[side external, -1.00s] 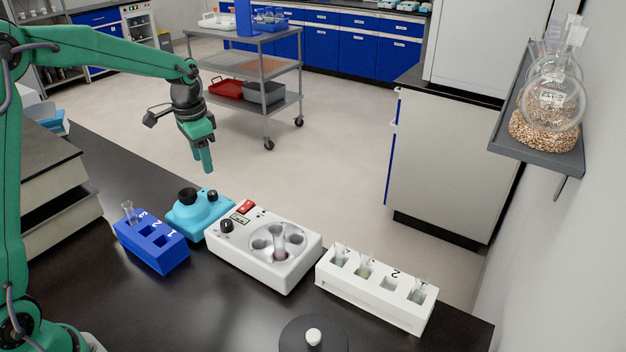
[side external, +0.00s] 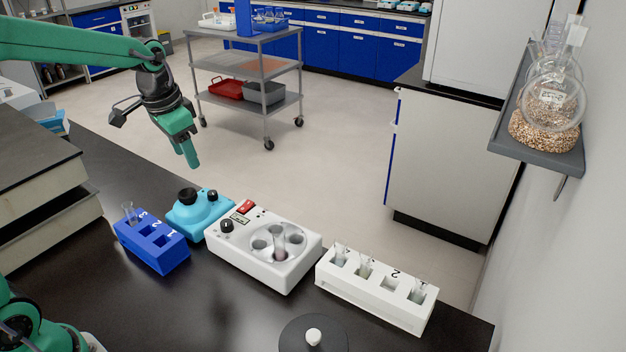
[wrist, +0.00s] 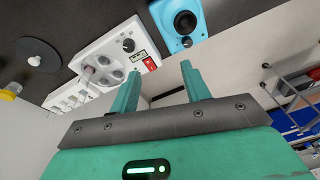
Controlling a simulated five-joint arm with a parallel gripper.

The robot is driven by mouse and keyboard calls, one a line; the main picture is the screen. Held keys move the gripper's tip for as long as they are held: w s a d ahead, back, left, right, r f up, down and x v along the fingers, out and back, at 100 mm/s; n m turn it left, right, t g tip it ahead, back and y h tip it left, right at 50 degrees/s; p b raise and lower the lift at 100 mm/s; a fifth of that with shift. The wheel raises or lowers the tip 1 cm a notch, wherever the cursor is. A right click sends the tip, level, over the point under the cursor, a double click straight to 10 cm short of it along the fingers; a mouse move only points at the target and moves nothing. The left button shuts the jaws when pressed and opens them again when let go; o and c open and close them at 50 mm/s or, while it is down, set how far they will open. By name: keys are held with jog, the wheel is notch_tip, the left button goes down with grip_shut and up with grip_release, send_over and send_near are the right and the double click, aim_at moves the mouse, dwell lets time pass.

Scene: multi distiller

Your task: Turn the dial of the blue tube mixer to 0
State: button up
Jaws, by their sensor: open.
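The blue tube mixer (side external: 197,222) stands on the black bench between the blue rack and the white machine. It has a black cup on top and a small dark dial (side external: 213,196) at its right; the dial's setting is too small to read. In the wrist view the mixer (wrist: 176,22) is at the top, with the dial (wrist: 187,42) below the cup. My gripper (side external: 192,164) is in the air above and behind the mixer, apart from it. In the wrist view my gripper (wrist: 160,82) is open and empty, its fingertips below the mixer.
A blue tube rack (side external: 152,247) stands left of the mixer. A white machine (side external: 262,252) with a round tube plate and a dark knob is close on its right. A white rack (side external: 372,290) with tubes stands further right. A dark round plate (side external: 300,338) lies in front.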

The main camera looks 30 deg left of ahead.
jog(key=s+d+r+n+t, duration=0.1)
jog(key=s+d+r+t, duration=0.1)
jog(key=s, duration=0.8)
jog(key=shift+d+r+n, duration=0.3)
jog(key=shift+d+r, duration=0.25)
jog(key=shift+d, duration=0.45)
jog(key=c, duration=0.3)
jog(key=w+a+f+m+g, duration=0.1)
jog(key=w+a+f+m, duration=0.1)
jog(key=w, duration=0.4)
jog(key=w+a+f+m+g, duration=0.1)
jog(key=w+a+f+m, duration=0.2)
jog(key=w+f, duration=0.3)
jog(key=w+a+f+m+g, duration=0.2)
jog(key=w+a+f, duration=0.2)
jog(key=w+a, duration=0.1)
jog(key=shift+w+f+m, duration=0.15)
jog(key=shift+w+f, duration=0.05)
jog(key=shift+w, duration=0.25)
jog(key=shift+w+f+m, duration=0.15)
jog(key=shift+w+f, duration=0.05)
jog(key=shift+w, duration=0.25)
jog(key=shift+w+a+f, duration=0.1)
jog(key=shift+w+f, duration=0.05)
jog(key=shift+f, duration=0.1)
